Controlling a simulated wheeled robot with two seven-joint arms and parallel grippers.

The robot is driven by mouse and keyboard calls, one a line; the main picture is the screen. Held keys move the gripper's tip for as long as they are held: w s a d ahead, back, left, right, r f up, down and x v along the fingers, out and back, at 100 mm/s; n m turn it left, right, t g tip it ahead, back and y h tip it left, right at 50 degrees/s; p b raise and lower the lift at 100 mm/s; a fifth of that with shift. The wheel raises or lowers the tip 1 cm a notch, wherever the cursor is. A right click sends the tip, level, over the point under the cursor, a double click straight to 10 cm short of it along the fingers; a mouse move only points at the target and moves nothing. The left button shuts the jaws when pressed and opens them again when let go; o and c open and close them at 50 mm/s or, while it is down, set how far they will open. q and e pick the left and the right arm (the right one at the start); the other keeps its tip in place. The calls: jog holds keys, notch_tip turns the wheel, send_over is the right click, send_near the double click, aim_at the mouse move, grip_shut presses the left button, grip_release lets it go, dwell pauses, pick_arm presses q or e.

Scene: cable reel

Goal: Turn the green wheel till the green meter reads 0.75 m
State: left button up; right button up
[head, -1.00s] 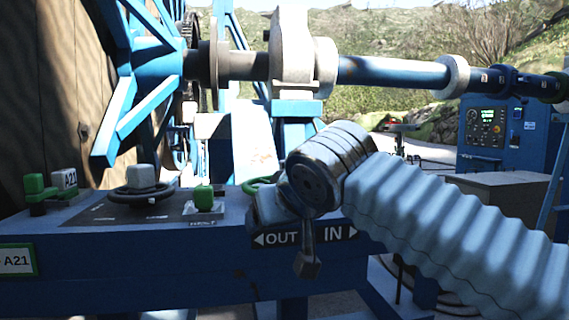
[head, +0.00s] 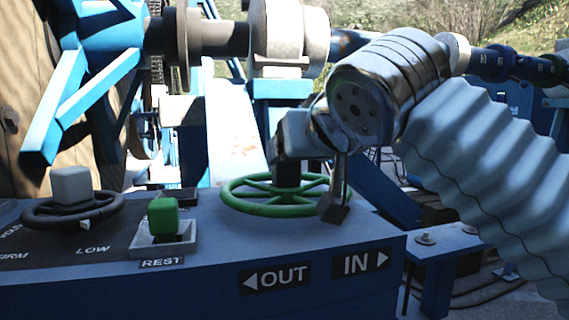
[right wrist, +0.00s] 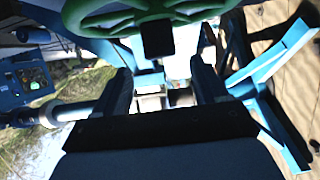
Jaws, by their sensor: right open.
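The green wheel (head: 258,209) lies flat on the blue console, above the OUT and IN labels. In the right wrist view, the wheel (right wrist: 108,21) fills the top, with a dark block at its middle. My right gripper (head: 312,182) is at the wheel's right and far side, pointing down, with one finger over the right rim in the picture. It also shows in the right wrist view (right wrist: 162,82), fingers apart and nothing between them. I cannot tell whether it touches the wheel. No readable green meter shows. My left gripper is out of view.
A black wheel (head: 70,210) with a grey block stands at the left of the console. A green lever (head: 163,214) stands at REST between the wheels. The blue reel frame (head: 95,90) rises behind. A blue cabinet with a green screen (right wrist: 35,80) is in the right wrist view.

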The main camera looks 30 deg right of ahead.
aim_at(286, 181)
jog(key=x, duration=0.8)
jog(key=shift+w+f, duration=0.1)
jog(key=shift+w, duration=0.15)
grip_shut()
